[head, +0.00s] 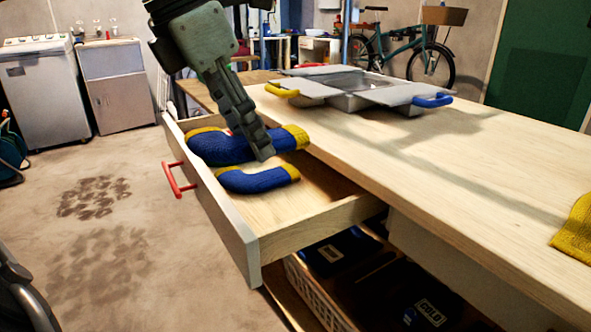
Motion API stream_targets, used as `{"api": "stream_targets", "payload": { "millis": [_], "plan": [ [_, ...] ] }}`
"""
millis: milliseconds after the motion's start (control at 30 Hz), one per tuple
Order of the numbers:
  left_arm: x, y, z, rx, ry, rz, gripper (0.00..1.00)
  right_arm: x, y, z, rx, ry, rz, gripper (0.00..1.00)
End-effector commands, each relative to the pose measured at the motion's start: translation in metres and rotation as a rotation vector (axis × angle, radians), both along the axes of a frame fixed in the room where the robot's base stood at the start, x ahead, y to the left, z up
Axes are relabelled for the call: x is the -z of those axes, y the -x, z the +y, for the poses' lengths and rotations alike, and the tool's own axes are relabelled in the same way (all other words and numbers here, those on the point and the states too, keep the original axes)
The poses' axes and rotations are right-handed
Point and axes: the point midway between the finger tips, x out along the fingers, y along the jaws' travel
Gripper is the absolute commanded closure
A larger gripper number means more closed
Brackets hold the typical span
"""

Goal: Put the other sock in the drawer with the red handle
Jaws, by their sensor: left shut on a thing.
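The drawer with the red handle (174,180) stands pulled out from the wooden workbench. Its front board (222,225) faces left. A larger blue sock with yellow ends (215,149) is at the drawer's far end. A second blue sock with a yellow end (250,181) lies on the drawer floor nearer to me. My left gripper (262,150) points down into the drawer and is shut on the larger sock, hiding part of its middle. Its fingertips are close to the smaller sock's upper edge; whether they touch it is unclear. My right gripper is out of view.
A grey metal box (365,101) with yellow and blue handles stands on the workbench top (410,165). A yellow cloth (574,228) lies at the right edge. Below is a crate (315,297) beside dark items. The drawer's near part is empty.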

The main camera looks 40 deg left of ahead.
Motion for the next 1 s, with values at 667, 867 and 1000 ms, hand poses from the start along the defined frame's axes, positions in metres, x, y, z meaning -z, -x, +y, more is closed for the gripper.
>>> {"api": "stream_targets", "payload": {
  "millis": [667, 867, 1000],
  "plan": [
    [0.059, -0.058, -0.031, 0.002, 0.002, 0.001, 0.81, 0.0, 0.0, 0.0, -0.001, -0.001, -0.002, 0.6],
    [0.079, -0.058, -0.031, 0.0, 0.002, -0.001, 0.81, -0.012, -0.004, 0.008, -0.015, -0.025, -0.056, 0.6],
    [0.079, -0.058, -0.03, 0.0, 0.001, -0.003, 0.81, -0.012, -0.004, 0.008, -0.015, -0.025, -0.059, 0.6]
  ]
}}
